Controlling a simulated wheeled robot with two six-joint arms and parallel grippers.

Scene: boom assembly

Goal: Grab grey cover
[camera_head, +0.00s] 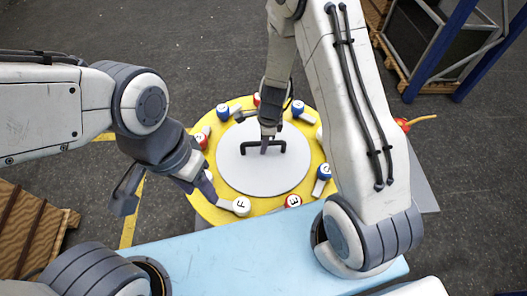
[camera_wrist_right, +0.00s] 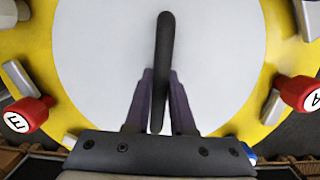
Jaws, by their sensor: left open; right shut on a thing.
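The grey cover (camera_head: 262,179) is a round pale disc in the middle of a yellow ring. It has a black bar handle (camera_head: 282,146), which shows end-on as a dark bar (camera_wrist_right: 165,50) in the right wrist view. My right gripper (camera_head: 264,148) reaches down over the cover and is shut on the handle; its two fingers (camera_wrist_right: 160,98) flank the bar. The cover lies flat inside the ring. My left gripper (camera_head: 210,190) is open at the ring's left edge, close to a white knob marked F (camera_head: 241,206). I cannot tell whether it touches that knob.
The yellow ring (camera_head: 213,213) carries several knobbed clamps around the cover, including a red knob marked E (camera_wrist_right: 28,114) and a red one marked A (camera_wrist_right: 300,94). A light blue surface (camera_head: 230,255) lies in front. Wooden crates (camera_head: 30,232) stand at left.

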